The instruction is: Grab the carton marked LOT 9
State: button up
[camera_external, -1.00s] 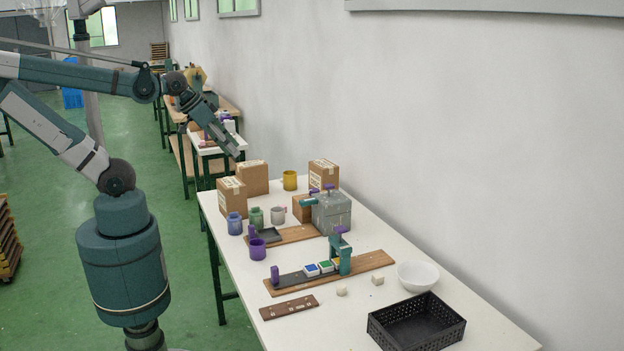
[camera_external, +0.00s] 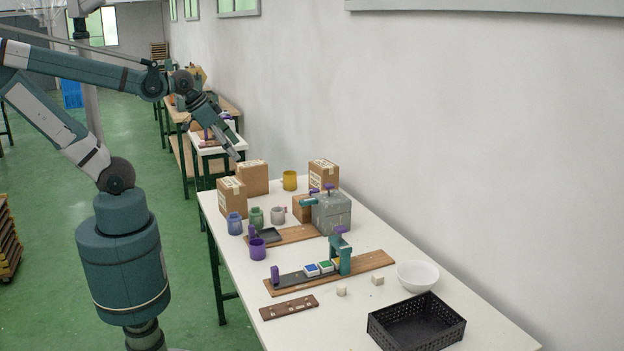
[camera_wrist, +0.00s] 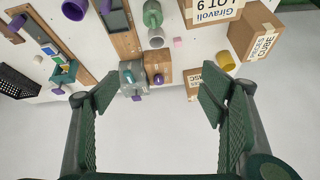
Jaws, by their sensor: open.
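The carton marked LOT 9 (camera_wrist: 212,14) is brown cardboard with a white label, cut off by the top edge of the wrist view. By its place it is the front-left carton (camera_external: 232,198) at the far end of the table in the external view. My gripper (camera_external: 235,153) is above the cartons, apart from them. In the wrist view my gripper (camera_wrist: 159,92) is open and empty, its fingers spread wide, with the LOT 9 carton above the right finger in the picture.
Other cartons stand close: one behind (camera_external: 253,178), one by the wall (camera_external: 323,175). A yellow mug (camera_external: 290,180), a grey box (camera_external: 332,212), jars and mugs are nearby. A white bowl (camera_external: 417,275) and black basket (camera_external: 416,322) are at the near end.

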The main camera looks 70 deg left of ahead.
jog(key=w+a+f+m+g+p, duration=0.2)
jog(key=w+a+f+m+g, duration=0.1)
jog(key=a+f+m, duration=0.3)
jog(key=m+g+p, duration=0.3)
jog(key=m, duration=0.5)
send_over(231, 182)
jog(key=f, duration=0.3)
jog(key=d+f, duration=0.1)
jog(key=shift+w+f, duration=0.3)
jog(key=shift+s+a+f+m, duration=0.2)
jog(key=shift+a+f+m, duration=0.3)
jog(key=shift+a+f, duration=0.1)
jog(key=shift+f, duration=0.15)
jog(key=shift+f, duration=1.2)
jog(key=shift+f, duration=0.1)
jog(key=shift+s+d+f+b, duration=0.1)
jog(key=shift+f+b, duration=0.2)
jog(key=shift+f, duration=0.95)
jog(key=shift+s+f+b, duration=0.1)
jog(key=shift+f+b, duration=0.15)
jog(key=shift+f, duration=1)
